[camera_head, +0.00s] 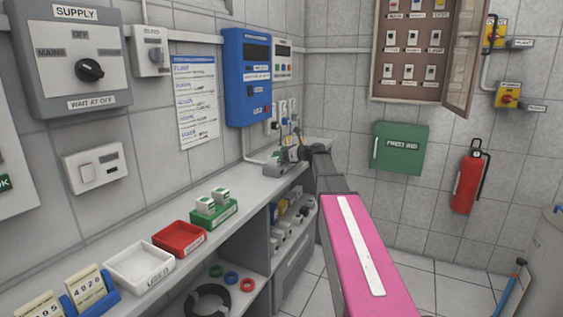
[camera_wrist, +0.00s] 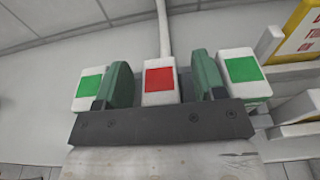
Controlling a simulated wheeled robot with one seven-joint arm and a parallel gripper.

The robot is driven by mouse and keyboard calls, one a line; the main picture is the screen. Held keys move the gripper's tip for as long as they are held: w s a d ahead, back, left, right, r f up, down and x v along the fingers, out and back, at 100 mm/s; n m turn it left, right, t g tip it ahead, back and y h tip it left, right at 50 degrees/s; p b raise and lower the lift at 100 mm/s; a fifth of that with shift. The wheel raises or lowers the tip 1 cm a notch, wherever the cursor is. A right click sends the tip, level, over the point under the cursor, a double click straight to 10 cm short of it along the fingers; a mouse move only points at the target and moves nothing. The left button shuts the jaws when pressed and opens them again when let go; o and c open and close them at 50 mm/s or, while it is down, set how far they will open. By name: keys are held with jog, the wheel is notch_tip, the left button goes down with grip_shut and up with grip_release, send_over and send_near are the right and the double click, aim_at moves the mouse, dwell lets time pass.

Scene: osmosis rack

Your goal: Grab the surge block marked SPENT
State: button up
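In the wrist view, a white block with a red square (camera_wrist: 160,80) stands between two like blocks with green squares, one on the left (camera_wrist: 89,88) and one on the right (camera_wrist: 243,70). I can read no SPENT marking on any of them. My gripper (camera_wrist: 164,84) is open, with one dark green finger on each side of the red-marked block and a visible gap to it on both sides. In the head view, my gripper (camera_head: 300,153) is at the far end of the counter, small and partly hidden by my arm.
A blue wall unit (camera_head: 247,77) hangs above the far counter (camera_head: 255,188). A green tray with white blocks (camera_head: 215,214), a red tray (camera_head: 180,239) and a white tray (camera_head: 139,267) stand nearer. In the wrist view, a yellow-edged sign (camera_wrist: 303,30) is at upper right.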

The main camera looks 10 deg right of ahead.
jog(key=c, duration=1)
jog(key=shift+r, duration=0.1)
